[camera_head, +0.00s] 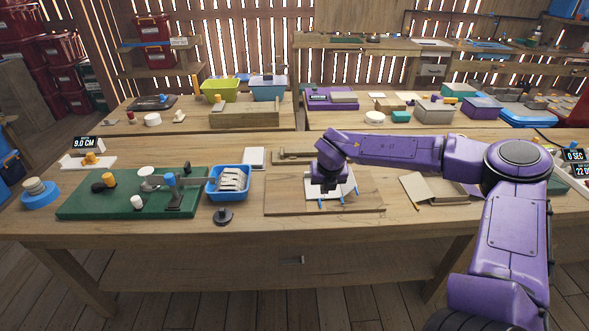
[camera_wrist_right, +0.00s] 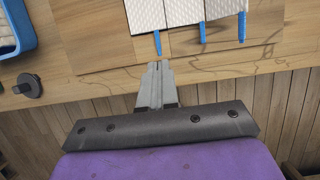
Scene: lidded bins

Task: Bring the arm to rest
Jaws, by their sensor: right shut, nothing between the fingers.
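My right arm is purple and reaches in from the right in the head view. Its gripper (camera_head: 327,192) points down over a wooden board (camera_head: 284,196) on the workbench. In the right wrist view the grey fingers (camera_wrist_right: 158,68) are shut together with nothing between them. Their tips appear close to the near edge of the board, just short of a blue strip. White textured pieces (camera_wrist_right: 180,10) with blue strips (camera_wrist_right: 203,32) lie on the board; my gripper partly hides them in the head view. My left gripper is not in view.
A blue bin (camera_head: 213,193) with pale packets stands left of the board, a dark round knob (camera_head: 223,216) before it. A green board (camera_head: 80,205) with several parts lies further left. An open tan folder-like item (camera_head: 418,187) lies right. The bench's front strip is mostly clear.

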